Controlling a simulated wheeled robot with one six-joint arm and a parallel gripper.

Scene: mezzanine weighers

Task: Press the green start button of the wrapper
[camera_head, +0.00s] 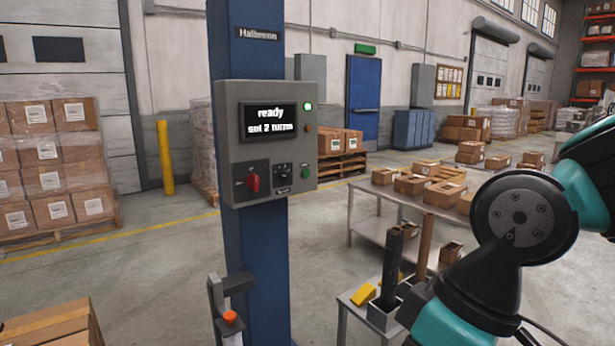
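The wrapper's grey control box (238,144) is mounted on a blue column (262,262) left of centre. Its screen (270,118) reads "ready" and "set 2 turns". A green button (306,172) sits low at the right of the box front, with a small label under it that I cannot read. Left of it are a black knob (283,172) and a red rotary switch (252,181). A green lamp (308,106) is lit at the upper right, above a dull brown lamp (308,128). My arm's links show at the right, apart from the box; my gripper is not in view.
A grey stand with an orange knob (230,317) is in front of the column's base. A small table (347,301) with dark and brown rolls and a yellow wedge stands lower right. A longer table (351,218) holds several cartons. Open floor lies left of the column.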

